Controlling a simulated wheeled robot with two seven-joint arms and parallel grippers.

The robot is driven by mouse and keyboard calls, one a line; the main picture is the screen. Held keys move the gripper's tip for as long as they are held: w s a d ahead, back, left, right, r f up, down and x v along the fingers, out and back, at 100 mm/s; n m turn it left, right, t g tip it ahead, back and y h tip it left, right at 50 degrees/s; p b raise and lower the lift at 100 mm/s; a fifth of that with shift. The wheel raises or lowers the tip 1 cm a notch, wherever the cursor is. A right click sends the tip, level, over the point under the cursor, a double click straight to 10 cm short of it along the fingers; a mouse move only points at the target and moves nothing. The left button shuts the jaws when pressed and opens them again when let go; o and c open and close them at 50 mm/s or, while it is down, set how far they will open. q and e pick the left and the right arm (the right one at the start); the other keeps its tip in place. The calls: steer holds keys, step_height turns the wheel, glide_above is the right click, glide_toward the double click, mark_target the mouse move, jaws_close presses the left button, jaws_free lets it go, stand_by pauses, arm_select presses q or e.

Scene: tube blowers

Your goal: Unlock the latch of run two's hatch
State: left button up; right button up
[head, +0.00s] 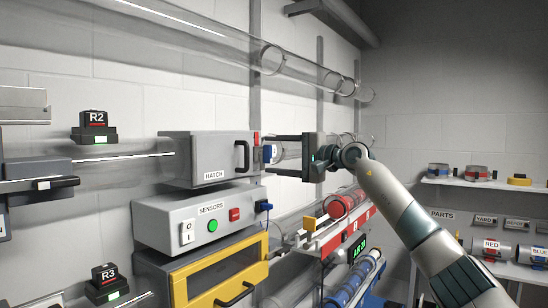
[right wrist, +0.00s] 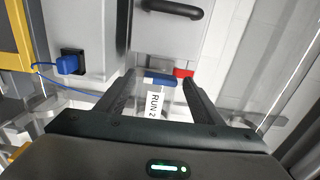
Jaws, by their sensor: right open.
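Run two's hatch (head: 205,160) is a grey box marked HATCH on the wall tube, with a black handle (head: 241,157). It also shows at the top of the right wrist view (right wrist: 185,45). A small red piece (head: 257,138), which looks like the latch, sits at its right edge; it also shows in the right wrist view (right wrist: 184,73). My right gripper (head: 272,154) is open just right of the hatch. In the right wrist view, its fingers (right wrist: 158,82) straddle a tube with a blue band (right wrist: 160,79) and a RUN 2 label (right wrist: 153,104). The red piece is close to the right fingertip; contact is unclear.
A grey SENSORS box (head: 195,220) with a blue plug (head: 263,206) stands below the hatch. Under it is a yellow-framed door (head: 218,278). A red canister (head: 345,203) lies in a rack at lower right. Clear tubes (head: 200,30) run above. Parts shelves (head: 490,185) are at far right.

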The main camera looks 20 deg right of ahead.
arm_select(q)
step_height(320, 180, down, 4)
steer(key=b, duration=0.4)
steer(key=w+d+r+t+h+b, duration=0.1)
steer(key=w+d+t+b, duration=0.1)
steer(key=w, duration=0.9)
steer(key=d+t, duration=0.1)
steer(key=d, duration=0.1)
steer(key=shift+w+d+b, duration=0.3)
steer(key=shift+w, duration=0.1)
arm_select(e)
steer(key=v, duration=1.6)
steer(key=shift+s+d, duration=0.25)
steer(key=shift+s, duration=0.1)
arm_select(q)
steer(key=shift+c, duration=0.3)
